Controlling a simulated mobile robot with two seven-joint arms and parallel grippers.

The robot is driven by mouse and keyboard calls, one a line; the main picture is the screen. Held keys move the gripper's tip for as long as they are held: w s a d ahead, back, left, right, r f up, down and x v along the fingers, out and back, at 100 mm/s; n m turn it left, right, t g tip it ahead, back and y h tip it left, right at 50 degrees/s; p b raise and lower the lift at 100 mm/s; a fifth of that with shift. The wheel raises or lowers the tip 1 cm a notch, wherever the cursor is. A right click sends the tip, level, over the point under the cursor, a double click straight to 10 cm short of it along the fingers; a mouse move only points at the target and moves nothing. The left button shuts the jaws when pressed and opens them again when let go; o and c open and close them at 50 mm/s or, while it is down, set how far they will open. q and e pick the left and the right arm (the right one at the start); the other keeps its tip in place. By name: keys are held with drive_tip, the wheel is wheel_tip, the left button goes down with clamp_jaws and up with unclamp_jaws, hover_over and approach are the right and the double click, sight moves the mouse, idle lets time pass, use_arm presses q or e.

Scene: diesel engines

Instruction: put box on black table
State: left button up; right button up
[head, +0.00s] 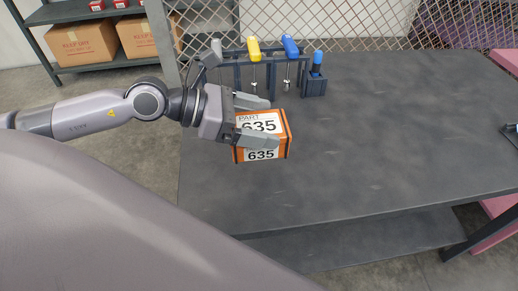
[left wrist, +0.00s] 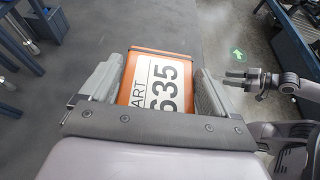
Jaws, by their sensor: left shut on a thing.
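An orange box with a white label reading PART 635 (head: 262,125) is held between the fingers of my left gripper (head: 255,121), at the left part of the black table (head: 380,150). It also shows in the left wrist view (left wrist: 160,85), with a grey finger on each side. I cannot tell whether its underside touches the tabletop. In the left wrist view, my right gripper (left wrist: 232,80) is off to the right, its fingers apart and empty, away from the table.
A dark rack with yellow and blue-handled screwdrivers (head: 270,70) stands behind the box, with a blue-topped tool in a holder (head: 315,75) beside it. A mesh fence (head: 350,22) runs behind. Cardboard boxes (head: 82,42) sit on a shelf.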

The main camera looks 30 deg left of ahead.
use_arm(q)
wheel_tip(320, 180, down, 4)
drive_tip(key=shift+f, duration=0.15)
drive_tip(key=shift+f+b, duration=0.45)
drive_tip(key=shift+f, duration=1.45)
drive_tip(key=shift+f, duration=0.15)
drive_tip(key=o, duration=1.2)
drive_tip(key=shift+c, duration=0.2)
